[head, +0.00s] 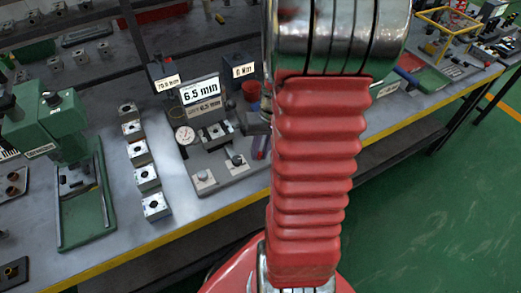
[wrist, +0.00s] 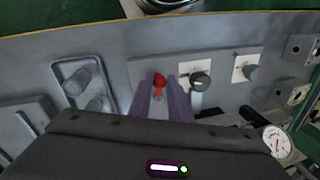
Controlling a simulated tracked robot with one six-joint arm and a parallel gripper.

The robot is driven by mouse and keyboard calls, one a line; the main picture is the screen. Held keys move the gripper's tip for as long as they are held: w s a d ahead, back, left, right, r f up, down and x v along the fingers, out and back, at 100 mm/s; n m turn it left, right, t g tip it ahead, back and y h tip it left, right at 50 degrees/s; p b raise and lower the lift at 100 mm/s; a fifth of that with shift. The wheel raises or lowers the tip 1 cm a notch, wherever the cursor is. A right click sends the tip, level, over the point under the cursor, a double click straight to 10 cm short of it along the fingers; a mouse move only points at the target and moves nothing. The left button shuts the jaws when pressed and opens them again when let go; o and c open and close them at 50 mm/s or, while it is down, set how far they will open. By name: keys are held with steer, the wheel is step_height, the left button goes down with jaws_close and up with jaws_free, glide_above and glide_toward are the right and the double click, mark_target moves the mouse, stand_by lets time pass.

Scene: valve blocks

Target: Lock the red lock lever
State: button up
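The red lock lever (wrist: 159,83) shows in the wrist view as a small red knob with a short stem on a pale grey plate. My gripper (wrist: 160,79) has two purple fingers standing apart, with the lever between their tips in the picture. Narrow gaps seem to show beside the lever, so I see no clear grip on it. Whether the tips reach its depth is hard to tell. In the head view my red arm hides the lever, and only a bit of purple finger (head: 259,147) shows beside it.
A black knob (wrist: 200,80) on a white plate is close right of the fingers. A metal knob in a frame (wrist: 76,80) is at left. A dial gauge (wrist: 277,142) is at lower right. In the head view, a green press (head: 48,127) and several metal blocks (head: 147,178) stand left.

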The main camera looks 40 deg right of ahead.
jaws_close()
steer(key=shift+w+a+m, duration=0.1)
steer(key=shift+a+m, duration=0.25)
steer(key=shift+m, duration=0.55)
steer(key=o, duration=0.6)
jaws_free()
steer(key=shift+c, duration=0.2)
steer(key=v, duration=1.3)
steer(key=shift+r, duration=0.4)
